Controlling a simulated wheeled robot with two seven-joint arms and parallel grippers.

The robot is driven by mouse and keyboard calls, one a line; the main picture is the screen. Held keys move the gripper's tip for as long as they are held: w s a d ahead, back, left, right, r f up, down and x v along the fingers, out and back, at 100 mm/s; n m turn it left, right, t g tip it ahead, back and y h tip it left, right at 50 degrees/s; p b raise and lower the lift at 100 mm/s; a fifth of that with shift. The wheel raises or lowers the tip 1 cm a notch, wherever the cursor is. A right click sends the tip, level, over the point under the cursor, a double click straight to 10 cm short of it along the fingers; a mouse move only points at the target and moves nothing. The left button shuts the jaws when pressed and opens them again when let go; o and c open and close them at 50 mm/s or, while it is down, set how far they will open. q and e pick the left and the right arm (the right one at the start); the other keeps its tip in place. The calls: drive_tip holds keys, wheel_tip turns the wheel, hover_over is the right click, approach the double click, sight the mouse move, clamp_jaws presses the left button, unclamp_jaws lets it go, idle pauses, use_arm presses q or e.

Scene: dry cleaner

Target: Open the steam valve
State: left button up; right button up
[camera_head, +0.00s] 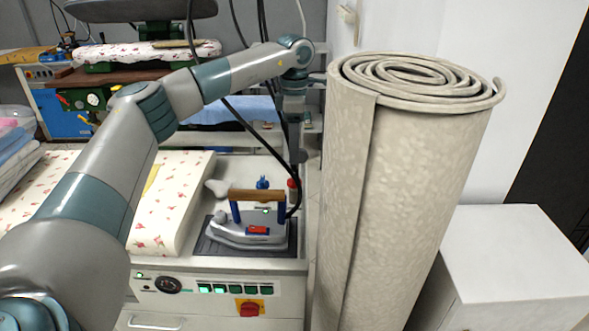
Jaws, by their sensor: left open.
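A red rotary knob on a yellow plate (249,308) sits on the front panel of the ironing station, low in the head view. A small blue fitting (263,183) and a small red fitting (292,190) stand behind the steam iron; I cannot tell which of these is the steam valve. My left arm reaches over the station from the left and bends down at its far end. My left gripper (298,157) hangs above the back right of the station, near the red fitting, open and apparently empty. Its fingers are small and dark. My right gripper is out of view.
The steam iron (245,232) rests on a dark pad, its black cable looping up. A padded floral board (170,205) lies left. A tall rolled carpet (400,190) stands close on the right, beside a white cabinet (510,255).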

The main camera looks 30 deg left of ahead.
sight(294, 176)
use_arm(q)
wheel_tip(294, 176, down, 7)
drive_tip(key=shift+r+p, duration=0.15)
drive_tip(key=shift+p, duration=0.3)
drive_tip(key=shift+f, duration=0.65)
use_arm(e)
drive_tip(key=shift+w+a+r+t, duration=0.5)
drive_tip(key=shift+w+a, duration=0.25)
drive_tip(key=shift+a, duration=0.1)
use_arm(q)
drive_tip(key=c, duration=1.1)
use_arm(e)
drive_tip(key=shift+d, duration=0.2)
